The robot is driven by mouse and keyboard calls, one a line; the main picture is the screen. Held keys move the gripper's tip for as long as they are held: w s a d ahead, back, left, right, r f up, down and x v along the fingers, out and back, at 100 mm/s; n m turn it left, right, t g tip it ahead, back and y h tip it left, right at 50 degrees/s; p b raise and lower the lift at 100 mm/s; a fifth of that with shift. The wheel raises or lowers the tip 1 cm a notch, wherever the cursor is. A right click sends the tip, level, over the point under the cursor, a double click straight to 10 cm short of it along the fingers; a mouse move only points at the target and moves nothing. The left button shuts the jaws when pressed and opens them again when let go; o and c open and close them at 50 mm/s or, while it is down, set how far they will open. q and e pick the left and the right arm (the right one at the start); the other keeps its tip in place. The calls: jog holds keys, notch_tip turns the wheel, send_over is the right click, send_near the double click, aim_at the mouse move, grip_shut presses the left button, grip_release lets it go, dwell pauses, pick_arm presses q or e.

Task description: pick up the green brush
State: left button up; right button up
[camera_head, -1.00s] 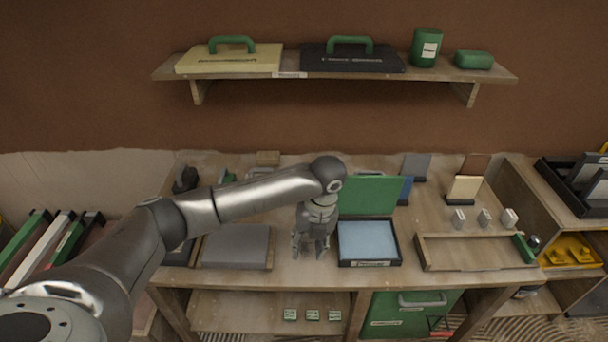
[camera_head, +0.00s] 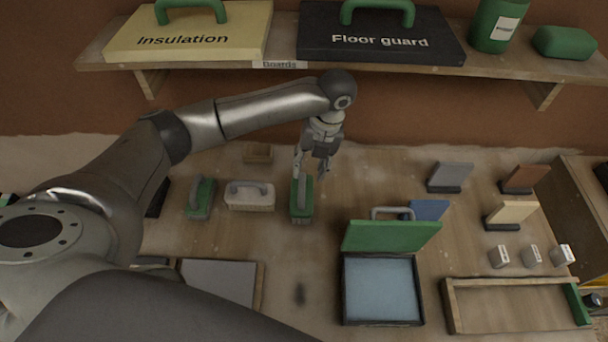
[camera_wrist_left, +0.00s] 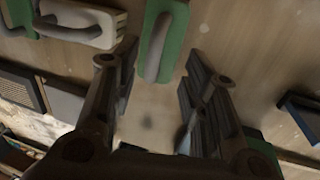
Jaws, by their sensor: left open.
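A green block with a grey handle, which looks like the green brush (camera_head: 302,211), lies on the bench below my left gripper (camera_head: 310,172). In the left wrist view the green brush (camera_wrist_left: 176,38) lies beyond and roughly between the spread fingers of my left gripper (camera_wrist_left: 158,66), its handle running lengthwise. The left gripper is open and empty, above the brush; I cannot tell the exact gap. A similar green tool (camera_head: 200,199) with a grey handle lies further left. My right gripper is not in view.
A pale handled tool (camera_head: 250,197) lies just left of the brush, and a small wooden block (camera_head: 258,153) behind. An open green-lidded case (camera_head: 382,290) stands front right. A shelf (camera_head: 200,67) with boards hangs above.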

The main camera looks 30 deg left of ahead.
aim_at(303, 181)
pick_arm(q)
jog(key=f, duration=0.1)
jog(key=s+f+p, duration=0.1)
jog(key=f+p, duration=0.1)
jog(key=shift+s+a, duration=0.3)
jog(key=shift+a, duration=0.05)
jog(key=f, duration=0.2)
jog(key=a+f, duration=0.1)
jog(key=shift+w+f+p, duration=0.1)
jog(key=shift+f+p, duration=0.2)
jog(key=shift+f, duration=0.1)
jog(key=c, duration=0.7)
grip_shut()
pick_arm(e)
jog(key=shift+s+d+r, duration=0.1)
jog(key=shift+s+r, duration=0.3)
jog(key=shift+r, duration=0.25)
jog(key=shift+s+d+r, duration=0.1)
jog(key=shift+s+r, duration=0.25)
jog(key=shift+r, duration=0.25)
pick_arm(q)
jog(key=shift+d, duration=0.1)
